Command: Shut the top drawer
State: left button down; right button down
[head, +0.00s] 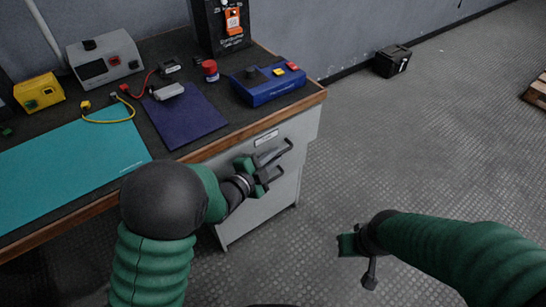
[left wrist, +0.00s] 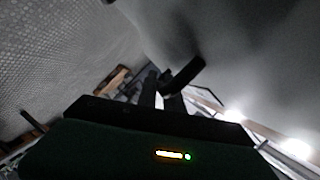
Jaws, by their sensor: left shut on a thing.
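The grey cabinet under the workbench has a top drawer (head: 304,126) with a small white label on its front. The drawer front looks set out a little past the panel below it; how far is hard to tell. My left gripper (head: 276,164) is at the drawer front, below the label, shut on the dark drawer handle (head: 287,147), which its fingers partly hide. In the left wrist view the dark fingers (left wrist: 178,88) show close to a grey surface. My right gripper (head: 358,258) hangs over open floor, apart from the cabinet; its jaw opening is unclear.
The workbench (head: 155,56) has a wooden edge and carries a blue box (head: 268,84), a purple mat (head: 185,117), a teal mat (head: 70,160), a grey instrument and a yellow box. A black box (head: 393,60) stands by the wall. The floor right of the cabinet is clear.

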aim_at(260, 152)
pick_arm(q)
jog(key=shift+a+f, duration=0.1)
jog(key=shift+f, duration=0.15)
jog(key=w+a, duration=0.2)
jog(key=w, duration=0.1)
jog(key=shift+a, duration=0.2)
jog(key=c, duration=1.6)
grip_release()
jog(key=shift+w+a, duration=0.1)
jog(key=shift+w, duration=0.05)
jog(key=shift+o, duration=0.6)
jog(key=shift+r, duration=0.15)
jog(key=shift+r, duration=0.15)
jog(key=shift+p, duration=0.35)
